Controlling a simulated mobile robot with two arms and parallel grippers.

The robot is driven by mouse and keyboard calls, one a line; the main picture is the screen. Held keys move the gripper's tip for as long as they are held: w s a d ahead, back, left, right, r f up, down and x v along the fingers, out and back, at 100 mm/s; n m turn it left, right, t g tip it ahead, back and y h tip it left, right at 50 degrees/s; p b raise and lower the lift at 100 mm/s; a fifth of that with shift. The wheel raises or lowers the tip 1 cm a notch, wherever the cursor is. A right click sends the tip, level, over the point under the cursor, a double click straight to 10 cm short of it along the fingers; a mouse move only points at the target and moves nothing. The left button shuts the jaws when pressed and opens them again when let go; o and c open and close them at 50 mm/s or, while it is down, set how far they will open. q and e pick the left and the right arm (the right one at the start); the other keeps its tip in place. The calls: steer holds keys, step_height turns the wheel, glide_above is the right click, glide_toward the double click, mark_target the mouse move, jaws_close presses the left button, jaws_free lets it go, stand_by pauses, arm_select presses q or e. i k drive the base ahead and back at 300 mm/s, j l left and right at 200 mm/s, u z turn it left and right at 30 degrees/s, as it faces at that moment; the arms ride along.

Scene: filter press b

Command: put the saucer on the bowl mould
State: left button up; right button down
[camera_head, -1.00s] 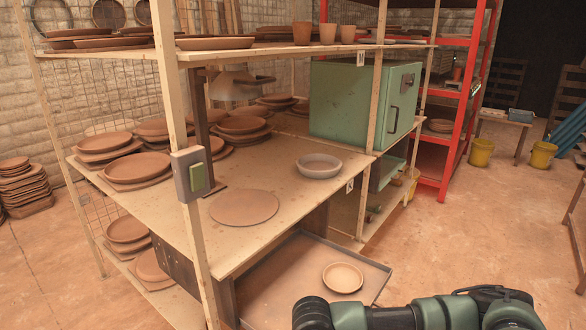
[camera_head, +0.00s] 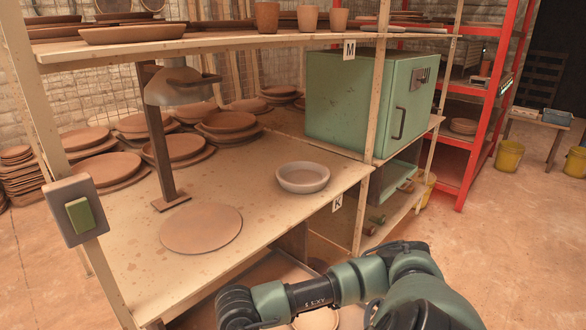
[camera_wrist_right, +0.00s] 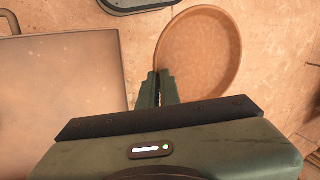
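The saucer (camera_wrist_right: 205,50) is a round, shallow terracotta dish. In the right wrist view my right gripper (camera_wrist_right: 160,88) has its fingers closed over the left part of its rim, with floor behind the dish. In the head view part of the saucer (camera_head: 316,320) shows below my right arm, which hides the rest; the right fingers are not visible there. The bowl mould (camera_head: 302,178), a pale grey round bowl shape, sits on the wooden shelf near the K label, with nothing on it. My left gripper is in neither view.
A flat clay disc (camera_head: 201,228) lies left of the mould, beside a post with a metal hood (camera_head: 180,84). Stacked plates fill the shelf's back left. A green cabinet (camera_head: 372,100) stands right, and a switch post (camera_head: 78,212) at left front. Shelf around the mould is clear.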

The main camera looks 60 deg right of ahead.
mark_target(303, 178)
steer(key=l, duration=0.5)
steer(key=k+l+u, duration=0.1)
steer(key=l, duration=0.4)
steer(key=k+l, duration=0.1)
steer(key=l, duration=0.35)
steer(key=k+l, duration=0.1)
steer(key=l, duration=0.4)
steer(key=l+u, duration=0.1)
steer(key=l, duration=0.4)
steer(key=k+l, duration=0.15)
steer(key=l, duration=0.3)
steer(key=u, duration=0.05)
